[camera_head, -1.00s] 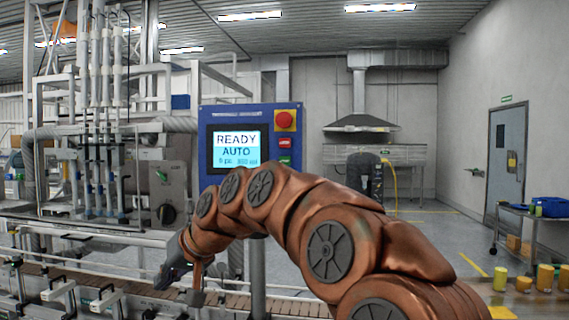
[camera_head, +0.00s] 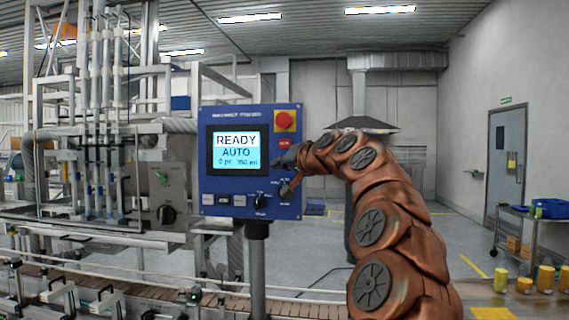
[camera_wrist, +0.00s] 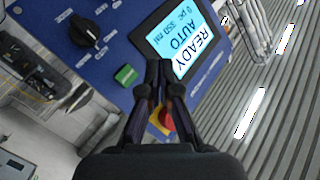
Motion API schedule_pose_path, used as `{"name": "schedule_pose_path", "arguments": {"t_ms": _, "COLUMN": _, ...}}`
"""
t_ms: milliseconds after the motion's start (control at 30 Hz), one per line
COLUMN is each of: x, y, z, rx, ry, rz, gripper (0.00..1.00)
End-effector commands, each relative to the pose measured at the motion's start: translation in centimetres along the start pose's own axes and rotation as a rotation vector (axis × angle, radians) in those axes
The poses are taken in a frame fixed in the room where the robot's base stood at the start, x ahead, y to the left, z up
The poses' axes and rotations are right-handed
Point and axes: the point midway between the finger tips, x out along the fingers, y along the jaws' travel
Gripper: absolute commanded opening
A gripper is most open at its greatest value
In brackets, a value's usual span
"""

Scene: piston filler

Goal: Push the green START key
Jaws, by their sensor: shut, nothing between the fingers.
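The green START key (camera_wrist: 126,75) is a small green block on the blue control panel (camera_head: 232,113) in the wrist view. In the head view my gripper hides it. My gripper (camera_wrist: 160,64) is shut and empty. In the wrist view its fingertips are just right of the green key, between it and the screen (camera_wrist: 180,40). In the head view my gripper (camera_head: 281,162) is at the panel's right side, beside the screen (camera_head: 237,150). I cannot tell whether the tips touch the panel.
The red mushroom button (camera_head: 285,121) on its yellow plate is above my gripper, with a red key (camera_head: 285,143) below it. A black rotary knob (camera_head: 260,200) sits low on the panel. A conveyor (camera_head: 150,289) runs in front of the panel's post.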

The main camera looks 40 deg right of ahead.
Motion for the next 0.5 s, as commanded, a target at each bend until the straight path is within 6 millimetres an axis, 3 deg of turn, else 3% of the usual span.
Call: {"name": "schedule_pose_path", "arguments": {"t_ms": 500, "x": 1.2, "y": 0.6, "z": -0.7, "rx": 0.001, "ry": -0.006, "rz": 0.002, "gripper": 0.00}}
